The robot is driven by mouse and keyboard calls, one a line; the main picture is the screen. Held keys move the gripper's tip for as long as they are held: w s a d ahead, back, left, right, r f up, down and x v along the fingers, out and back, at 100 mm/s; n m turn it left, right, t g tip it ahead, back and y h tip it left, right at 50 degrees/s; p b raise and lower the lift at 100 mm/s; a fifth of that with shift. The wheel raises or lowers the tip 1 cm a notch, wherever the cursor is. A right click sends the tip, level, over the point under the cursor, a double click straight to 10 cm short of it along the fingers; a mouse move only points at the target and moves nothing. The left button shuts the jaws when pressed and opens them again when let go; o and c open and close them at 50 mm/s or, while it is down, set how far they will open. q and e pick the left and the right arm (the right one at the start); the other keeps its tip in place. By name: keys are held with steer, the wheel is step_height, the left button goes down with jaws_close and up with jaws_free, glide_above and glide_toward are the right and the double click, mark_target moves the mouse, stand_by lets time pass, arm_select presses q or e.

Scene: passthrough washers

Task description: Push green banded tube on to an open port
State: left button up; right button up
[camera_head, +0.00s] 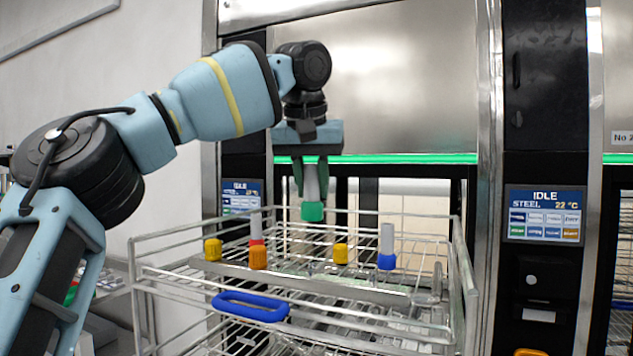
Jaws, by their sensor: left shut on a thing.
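The green banded tube (312,211) is a pale tube with a green band at its lower end. It hangs upright in my left gripper (312,178), which points down and is shut on it. The tube is above the wire rack (175,278), and its green end shows apart from the ports below. A row of ports runs across the rack. Yellow pieces (213,250), an orange piece (258,257) with a red-banded pale tube (256,228) behind it, and a blue-banded tube (387,246) stand along the row. Which ports are open is too small to tell. My right gripper is not in view.
The rack has raised wire sides and a blue handle (250,306) at its front. Behind it stands a washer with a raised steel door (400,75) and a green light strip. A control panel (545,214) reading IDLE is at the right.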

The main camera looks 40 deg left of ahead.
mark_target(309, 212)
arm_select(q)
steer(key=shift+w+f, duration=0.1)
steer(key=shift+f, duration=2.7)
steer(key=shift+f+b, duration=0.3)
steer(key=shift+f, duration=0.05)
steer(key=shift+f, duration=1.65)
steer(key=o, duration=1.1)
steer(key=shift+c, duration=0.2)
steer(key=shift+s, duration=0.2)
steer(key=shift+b+v, duration=0.35)
steer(key=shift+v, duration=3.55)
steer(key=shift+f, duration=0.1)
